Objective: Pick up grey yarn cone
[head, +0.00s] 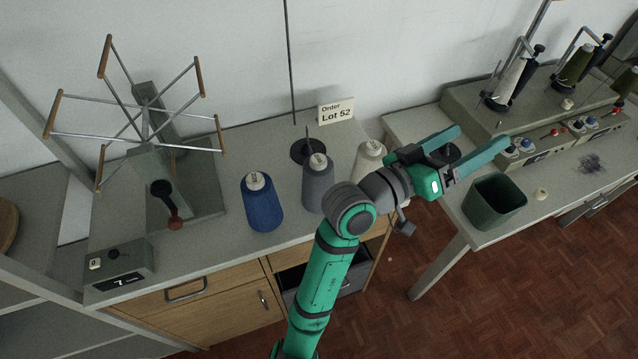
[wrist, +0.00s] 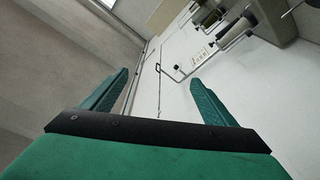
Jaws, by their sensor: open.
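The grey yarn cone (head: 318,187) stands upright on the left worktop in the head view, between a blue cone and a cream cone. My arm passes close to its right side in the picture, and its lower right edge is near the arm's elbow joint. My gripper (head: 482,138) is open and empty, to the right of the grey cone and raised above the gap between the two tables. In the wrist view my gripper (wrist: 162,88) shows both fingers apart with nothing between them. The grey cone is not seen in the wrist view.
A blue cone (head: 262,203) and a cream cone (head: 369,158) flank the grey one. A yarn winder (head: 146,125) stands at the left. A "Lot 52" card (head: 336,111) is behind. A green bin (head: 494,201) and machine (head: 545,110) occupy the right table.

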